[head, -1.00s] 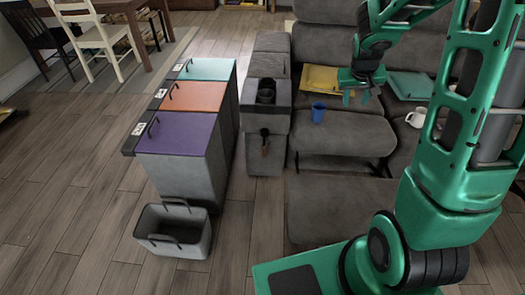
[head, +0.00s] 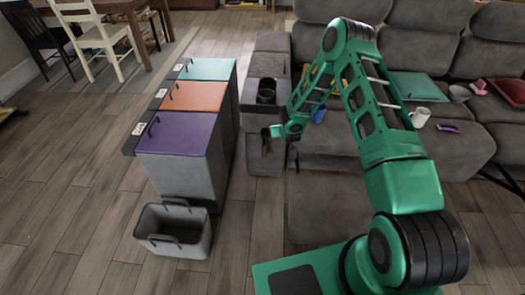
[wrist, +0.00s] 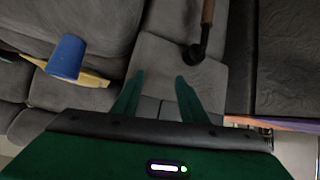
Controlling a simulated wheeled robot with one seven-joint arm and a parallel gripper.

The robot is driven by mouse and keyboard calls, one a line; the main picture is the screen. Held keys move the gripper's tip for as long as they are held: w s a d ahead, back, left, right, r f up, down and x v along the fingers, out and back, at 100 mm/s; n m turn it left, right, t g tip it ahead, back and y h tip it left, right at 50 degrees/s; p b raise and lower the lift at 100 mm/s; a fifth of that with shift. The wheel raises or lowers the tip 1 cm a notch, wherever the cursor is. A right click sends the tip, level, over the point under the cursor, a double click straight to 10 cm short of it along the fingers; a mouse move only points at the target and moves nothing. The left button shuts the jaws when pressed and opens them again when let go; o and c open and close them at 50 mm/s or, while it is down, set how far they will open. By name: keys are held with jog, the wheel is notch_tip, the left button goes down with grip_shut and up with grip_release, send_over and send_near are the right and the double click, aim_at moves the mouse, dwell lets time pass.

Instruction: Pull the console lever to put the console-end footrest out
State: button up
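The console (head: 256,92) stands at the left end of the grey sofa. Its lever (head: 266,146) has a brown handle and is on the console's front. In the wrist view the lever (wrist: 207,16) shows its brown handle and dark round end at the top, right of my fingers. My gripper (head: 284,133) is beside the lever, just to its right. In the wrist view my gripper (wrist: 155,80) is open, with nothing between its fingers, and apart from the lever. A grey padded block (head: 325,208) is in front of the sofa; I cannot tell whether it is the footrest.
A blue cup (head: 318,112) sits on the sofa seat, close to my arm. A white mug (head: 420,117) stands farther right. A bin unit (head: 180,165) with coloured lids is left of the console, with a narrow floor gap between. A grey basket (head: 172,247) is in front.

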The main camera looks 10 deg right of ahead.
jog(key=s+a+f+t, duration=0.1)
jog(key=a+f+t, duration=0.1)
jog(key=a+f, duration=0.5)
jog(key=m+t, duration=0.1)
send_near(265, 150)
jog(key=w, duration=0.1)
jog(key=x, duration=1)
jog(key=shift+w+f, duration=0.15)
jog(key=shift+w, duration=0.2)
